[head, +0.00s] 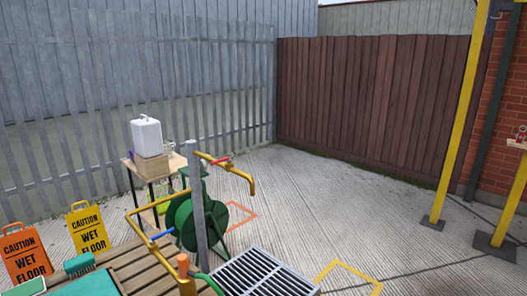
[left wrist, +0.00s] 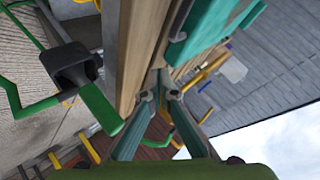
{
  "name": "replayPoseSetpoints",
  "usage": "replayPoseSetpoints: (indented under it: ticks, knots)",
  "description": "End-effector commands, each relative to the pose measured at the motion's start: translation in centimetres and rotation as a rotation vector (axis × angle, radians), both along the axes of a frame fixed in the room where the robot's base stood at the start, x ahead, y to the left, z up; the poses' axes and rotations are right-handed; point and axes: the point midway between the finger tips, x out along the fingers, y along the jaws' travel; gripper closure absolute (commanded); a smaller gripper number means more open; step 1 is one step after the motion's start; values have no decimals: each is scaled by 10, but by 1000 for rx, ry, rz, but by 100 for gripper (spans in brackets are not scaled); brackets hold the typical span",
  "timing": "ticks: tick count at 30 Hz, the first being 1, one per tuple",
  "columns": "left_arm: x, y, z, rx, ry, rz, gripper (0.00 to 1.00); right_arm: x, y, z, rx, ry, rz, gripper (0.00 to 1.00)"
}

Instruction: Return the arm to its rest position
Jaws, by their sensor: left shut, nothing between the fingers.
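My left gripper (left wrist: 160,95) shows in the left wrist view, its two grey-green fingers angled together. It is shut with nothing held. Its fingertips are close to the edge of a wooden slatted surface (left wrist: 142,40); I cannot tell whether they touch it. A teal object (left wrist: 205,28) lies on that surface, to the right of the fingers in this view. Neither gripper shows in the head view, and my right gripper is in no view.
In the head view, a slatted bench (head: 140,266) is at the bottom left. Beyond it are a post with yellow taps (head: 196,200), a green hose reel (head: 184,222), a floor grate (head: 262,274) and caution signs (head: 88,232). Concrete at the right (head: 330,200) is largely clear.

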Motion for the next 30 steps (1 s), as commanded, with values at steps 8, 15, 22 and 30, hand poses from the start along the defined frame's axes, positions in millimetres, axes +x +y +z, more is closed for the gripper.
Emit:
replayPoseSetpoints:
  ticks: [8,15,22,30]
  knots:
    - [-109,-49,-34,-327,310,188,100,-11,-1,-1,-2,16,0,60]
    - [-177,-86,-36,-491,506,259,100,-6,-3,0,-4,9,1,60]
    - [-188,-97,-67,-526,576,276,100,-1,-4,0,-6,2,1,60]
    - [-180,-99,-132,-519,602,280,100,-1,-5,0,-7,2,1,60]
